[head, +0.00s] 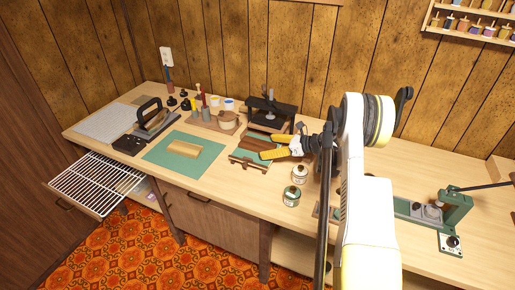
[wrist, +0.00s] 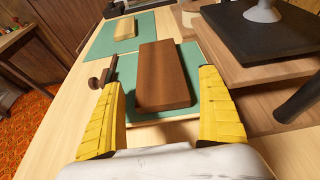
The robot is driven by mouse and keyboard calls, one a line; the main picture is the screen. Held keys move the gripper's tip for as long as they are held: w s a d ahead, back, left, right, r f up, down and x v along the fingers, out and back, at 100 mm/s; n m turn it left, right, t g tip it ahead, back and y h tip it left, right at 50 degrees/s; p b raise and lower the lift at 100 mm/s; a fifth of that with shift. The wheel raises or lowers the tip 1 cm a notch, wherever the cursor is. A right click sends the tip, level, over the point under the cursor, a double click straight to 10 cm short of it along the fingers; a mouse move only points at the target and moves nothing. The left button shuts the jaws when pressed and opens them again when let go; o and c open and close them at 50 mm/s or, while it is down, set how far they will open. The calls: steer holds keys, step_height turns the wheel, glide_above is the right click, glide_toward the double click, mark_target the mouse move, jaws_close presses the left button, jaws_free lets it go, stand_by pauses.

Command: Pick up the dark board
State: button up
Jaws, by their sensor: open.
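The dark board (wrist: 163,72) is a flat brown wooden slab on a small green mat (wrist: 127,70) in the wrist view. In the head view the dark board (head: 252,144) shows just left of my gripper. My gripper (wrist: 160,80) is open, its two yellow fingers spread either side of the board's near part, with nothing held. In the head view my gripper (head: 267,146) is low over the bench. Whether the fingers are level with the board or slightly above it, I cannot tell.
A dark press (head: 270,112) stands close behind the board. A larger green mat (head: 160,152) with a pale block (head: 185,148) lies to the left. A dark wooden bar (head: 248,163) lies at the mat's front. Jars (head: 292,196) stand to the front right.

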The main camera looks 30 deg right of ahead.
mark_target(255, 143)
steer(key=w+a, duration=0.1)
steer(key=w+a+b, duration=0.1)
steer(key=w, duration=0.1)
steer(key=w+a+b, duration=0.1)
steer(key=shift+w+a+f, duration=0.25)
steer(key=shift+w+a, duration=0.1)
steer(key=shift+r, duration=0.1)
steer(key=c, duration=1.3)
